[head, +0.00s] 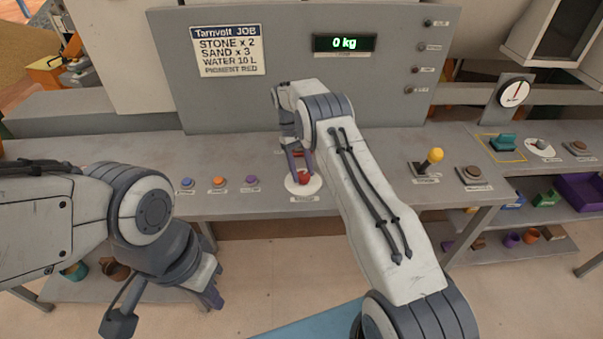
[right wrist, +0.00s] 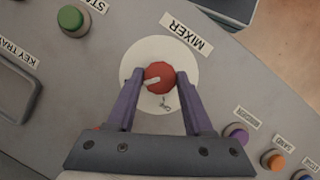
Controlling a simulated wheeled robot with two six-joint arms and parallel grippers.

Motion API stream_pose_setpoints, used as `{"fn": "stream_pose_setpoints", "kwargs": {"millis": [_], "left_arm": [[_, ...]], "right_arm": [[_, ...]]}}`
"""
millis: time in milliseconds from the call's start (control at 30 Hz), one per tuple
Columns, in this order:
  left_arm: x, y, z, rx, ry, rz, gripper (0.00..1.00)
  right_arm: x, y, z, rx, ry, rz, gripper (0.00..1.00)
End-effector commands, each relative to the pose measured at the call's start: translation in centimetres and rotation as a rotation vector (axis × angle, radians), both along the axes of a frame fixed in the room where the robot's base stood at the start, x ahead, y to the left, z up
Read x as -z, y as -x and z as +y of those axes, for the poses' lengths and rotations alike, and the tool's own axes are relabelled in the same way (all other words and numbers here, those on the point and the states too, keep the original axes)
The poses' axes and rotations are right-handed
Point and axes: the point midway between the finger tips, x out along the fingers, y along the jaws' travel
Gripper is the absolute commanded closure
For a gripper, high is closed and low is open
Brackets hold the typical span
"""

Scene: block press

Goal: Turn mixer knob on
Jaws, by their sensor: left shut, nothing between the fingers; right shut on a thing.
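The mixer knob is a red round knob (right wrist: 158,78) with a pale pointer bar, on a white disc (right wrist: 150,50) labelled MIXER in the right wrist view. In the head view the red knob (head: 304,179) shows at the middle of the bench, on its white disc (head: 303,189). My right gripper (right wrist: 160,80) is shut on the knob, with one purple finger on each side. It also shows in the head view (head: 302,168). My left gripper (head: 215,299) hangs low at the left, in front of the bench, shut and empty, away from the knob.
Blue (head: 187,183), orange (head: 218,182) and purple (head: 251,180) buttons sit left of the knob. A yellow-topped lever (head: 435,156) stands to the right. A green button (right wrist: 72,19) is near the knob. A display (head: 344,43) reads 0 kg beside a job sign (head: 228,51).

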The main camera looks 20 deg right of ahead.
Motion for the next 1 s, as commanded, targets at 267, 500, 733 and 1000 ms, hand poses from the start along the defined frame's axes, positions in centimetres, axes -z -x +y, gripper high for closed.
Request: {"fn": "stream_pose_setpoints", "kwargs": {"millis": [267,500,733,1000], "left_arm": [[0.35,0.0,0.0,0.0,0.0,0.0,1.0],[0.4,0.0,0.0,0.0,0.0,0.0,1.0],[0.4,0.0,0.0,0.0,0.0,0.0,1.0],[0.4,0.0,0.0,0.0,0.0,0.0,1.0]], "right_arm": [[-0.03,-0.11,-0.02,0.102,-0.001,-0.004,1.0],[-0.08,-0.11,-0.04,0.129,0.0,-0.004,1.0],[-0.08,-0.1,-0.04,0.13,0.0,-0.004,1.0],[-0.06,-0.08,-0.05,0.129,0.0,-0.003,0.19]]}}
